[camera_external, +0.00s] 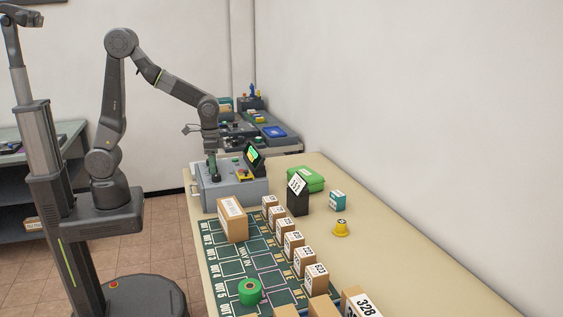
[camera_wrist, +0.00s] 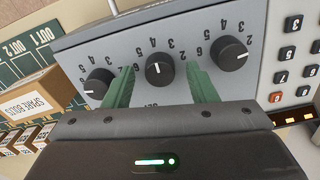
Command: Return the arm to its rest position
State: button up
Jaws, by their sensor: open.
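My arm (camera_external: 112,100) is raised from its column and bends over to the right, with the forearm sloping down. My gripper (camera_external: 213,176) points down over the grey control box (camera_external: 232,192) at the table's far end. In the wrist view my gripper (camera_wrist: 162,80) is open, its two green fingers apart. The middle black knob (camera_wrist: 159,67) shows between the fingertips. Whether they touch it, I cannot tell. A left knob (camera_wrist: 98,83) and a right knob (camera_wrist: 231,53) flank it on the panel.
A keypad (camera_wrist: 296,72) is beside the knobs. A carton labelled SPARE BOLTS (camera_wrist: 36,98) stands on the green mat, near a row of small boxes (camera_external: 292,243). A green tape roll (camera_external: 250,291), green case (camera_external: 306,179), black sign (camera_external: 298,196) and yellow object (camera_external: 341,228) share the table.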

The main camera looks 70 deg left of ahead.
notch_tip(320, 180, up, 13)
notch_tip(320, 180, down, 14)
jog(key=shift+r, duration=0.1)
jog(key=shift+r+m, duration=0.1)
jog(key=shift+m, duration=1.1)
jog(key=m, duration=0.9)
jog(key=shift+b, duration=0.35)
jog(key=m, duration=0.4)
jog(key=shift+r+m, duration=0.3)
jog(key=shift+r, duration=1.1)
